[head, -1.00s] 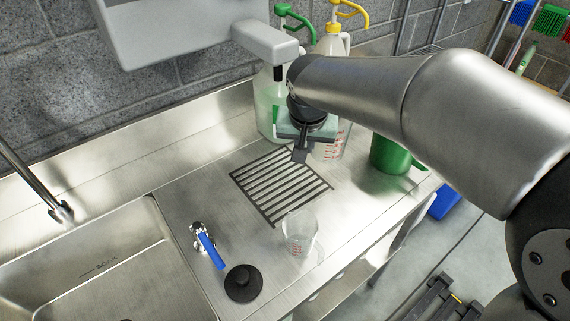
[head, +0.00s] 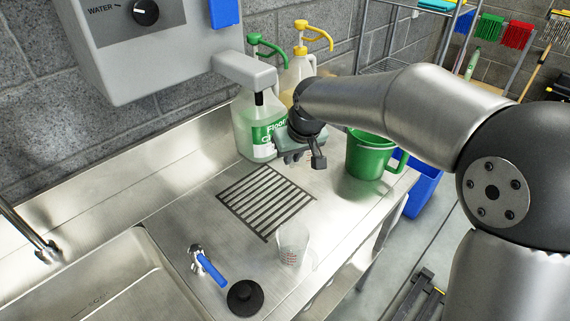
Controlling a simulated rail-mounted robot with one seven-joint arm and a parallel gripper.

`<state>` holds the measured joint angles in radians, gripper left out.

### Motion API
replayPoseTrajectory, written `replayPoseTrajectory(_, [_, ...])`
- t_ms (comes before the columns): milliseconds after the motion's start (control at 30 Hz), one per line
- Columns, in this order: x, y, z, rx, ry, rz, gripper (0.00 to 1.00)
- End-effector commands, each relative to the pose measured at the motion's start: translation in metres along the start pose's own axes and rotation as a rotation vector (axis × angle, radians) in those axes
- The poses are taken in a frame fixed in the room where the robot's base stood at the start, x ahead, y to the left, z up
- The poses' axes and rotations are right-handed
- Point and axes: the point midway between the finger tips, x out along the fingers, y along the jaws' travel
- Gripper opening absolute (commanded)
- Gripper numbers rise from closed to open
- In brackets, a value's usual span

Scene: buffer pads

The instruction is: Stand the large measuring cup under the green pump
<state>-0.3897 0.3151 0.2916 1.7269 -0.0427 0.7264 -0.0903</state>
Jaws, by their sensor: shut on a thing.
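A white jug (head: 243,128) with a green label stands at the back of the steel counter, and the green pump (head: 257,40) rises from its top. My gripper (head: 298,157) is just right of and in front of this jug, low over the counter and pointing down. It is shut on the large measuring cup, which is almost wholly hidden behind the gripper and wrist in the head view. I cannot tell whether the cup touches the counter. A smaller clear measuring cup (head: 292,245) with red marks stands upright in front of the drain grate.
A jug with a yellow pump (head: 313,35) stands behind. A green bucket (head: 366,157) is to the right. A grey dispenser arm (head: 247,72) overhangs the green-pump jug. The drain grate (head: 265,203) is clear; a blue-handled tap (head: 208,266) and black plug (head: 244,297) are nearer.

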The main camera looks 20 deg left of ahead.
Motion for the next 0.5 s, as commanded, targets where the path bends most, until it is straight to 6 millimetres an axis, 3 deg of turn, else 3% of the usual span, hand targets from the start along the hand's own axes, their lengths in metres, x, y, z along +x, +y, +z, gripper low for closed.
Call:
replayPoseTrajectory(133, [0.028,0.001,-0.030,-0.002,-0.002,-0.003,0.00])
replayPoseTrajectory(300, [0.069,0.004,-0.040,-0.001,-0.002,-0.001,0.00])
replayPoseTrajectory(500, [0.091,0.006,-0.048,0.000,0.001,0.000,0.00])
